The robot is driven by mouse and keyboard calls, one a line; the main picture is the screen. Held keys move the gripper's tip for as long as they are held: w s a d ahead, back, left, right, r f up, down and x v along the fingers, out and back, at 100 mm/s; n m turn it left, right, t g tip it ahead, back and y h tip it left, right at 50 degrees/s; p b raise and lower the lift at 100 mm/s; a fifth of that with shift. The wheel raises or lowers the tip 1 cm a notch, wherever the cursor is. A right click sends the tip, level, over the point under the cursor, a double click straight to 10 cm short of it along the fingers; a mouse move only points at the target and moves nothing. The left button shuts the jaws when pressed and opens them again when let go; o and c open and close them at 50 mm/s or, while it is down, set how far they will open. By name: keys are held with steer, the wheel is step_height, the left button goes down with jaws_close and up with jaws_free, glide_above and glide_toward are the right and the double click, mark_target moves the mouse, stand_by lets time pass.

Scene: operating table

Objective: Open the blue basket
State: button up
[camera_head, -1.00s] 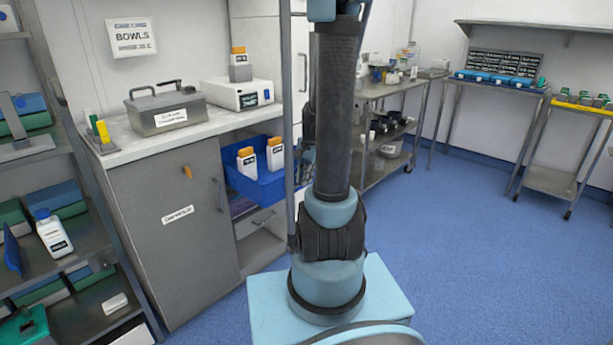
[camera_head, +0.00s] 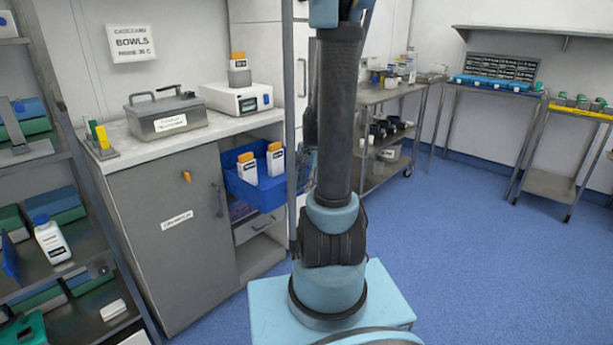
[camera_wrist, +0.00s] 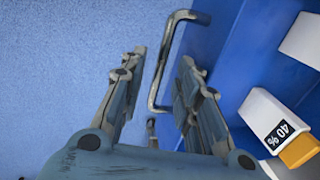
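The blue basket (camera_head: 258,194) sits in the cabinet opening right of the grey door and appears to stick out a little. Two white bottles with orange caps stand in it. In the wrist view its blue wall (camera_wrist: 222,55) is on the right, with a bent metal handle (camera_wrist: 163,62) on its outer side. My gripper (camera_wrist: 162,68) is open. The handle bar shows between its two fingers, with clear gaps to both; how deep it sits between them I cannot tell. In the head view my gripper is hidden behind my arm column.
A metal case (camera_head: 166,117) stands on the counter above. A wheeled cart (camera_head: 392,95) is to the right. Blue floor (camera_head: 470,250) is clear at the right.

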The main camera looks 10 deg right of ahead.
step_height(320, 180, up, 12)
steer(key=s+d, duration=0.1)
steer(key=shift+s+f, duration=0.25)
steer(key=shift+s, duration=0.15)
steer(key=shift+d, duration=0.1)
stand_by(0.4)
